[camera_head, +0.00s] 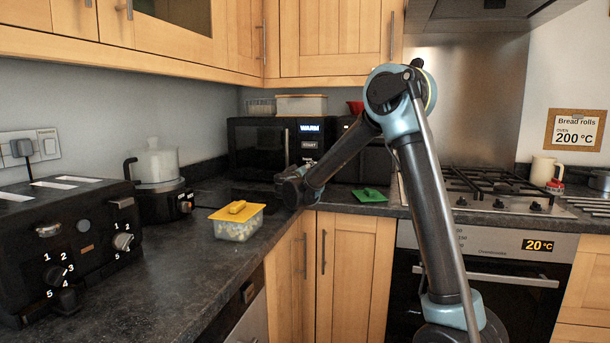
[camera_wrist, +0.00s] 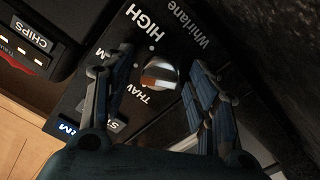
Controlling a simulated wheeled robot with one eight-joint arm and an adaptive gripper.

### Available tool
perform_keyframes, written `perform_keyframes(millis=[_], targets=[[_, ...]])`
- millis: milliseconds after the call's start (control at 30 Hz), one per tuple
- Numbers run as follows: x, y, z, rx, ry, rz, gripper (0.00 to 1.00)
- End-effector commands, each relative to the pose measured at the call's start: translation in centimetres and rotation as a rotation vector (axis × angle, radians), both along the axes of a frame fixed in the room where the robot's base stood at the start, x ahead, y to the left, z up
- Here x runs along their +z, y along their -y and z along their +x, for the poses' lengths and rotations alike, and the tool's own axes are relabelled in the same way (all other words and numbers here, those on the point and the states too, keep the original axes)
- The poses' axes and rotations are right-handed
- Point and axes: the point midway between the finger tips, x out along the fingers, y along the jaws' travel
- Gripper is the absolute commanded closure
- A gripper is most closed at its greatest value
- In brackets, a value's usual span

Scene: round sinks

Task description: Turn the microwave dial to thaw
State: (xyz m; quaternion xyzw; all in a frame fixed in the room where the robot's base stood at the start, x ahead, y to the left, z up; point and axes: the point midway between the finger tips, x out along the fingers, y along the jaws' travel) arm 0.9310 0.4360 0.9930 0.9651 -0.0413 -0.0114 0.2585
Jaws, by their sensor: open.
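The black microwave (camera_head: 258,148) stands in the back corner of the worktop. Its display (camera_head: 310,128) reads WARM. The silver dial (camera_wrist: 163,68) with an orange mark shows in the wrist view, with HIGH and THAW lettering beside it. The orange mark is on the dial's lower-left side; I cannot tell exactly which label it points at. My gripper (camera_wrist: 158,88) is open, with one finger on each side of the dial. I cannot tell whether either finger touches it. In the head view my arm's end is in front of the microwave's lower part, and the dial is not clear.
A clear tub with a yellow lid (camera_head: 237,220) is on the worktop near my arm. A green lid (camera_head: 369,195) lies to the right. The black toaster (camera_head: 75,245) and a food processor (camera_head: 155,180) stand left. A hob (camera_head: 490,190) is at right.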

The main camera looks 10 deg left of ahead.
Motion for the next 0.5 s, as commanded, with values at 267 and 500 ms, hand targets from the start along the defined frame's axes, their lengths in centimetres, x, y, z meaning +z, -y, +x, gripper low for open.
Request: perform_keyframes(millis=[267,500], targets=[[0.00,-0.03,-0.04,0.000,0.000,0.000,0.92],[-0.02,-0.05,-0.05,0.001,-0.001,-0.008,0.92]])
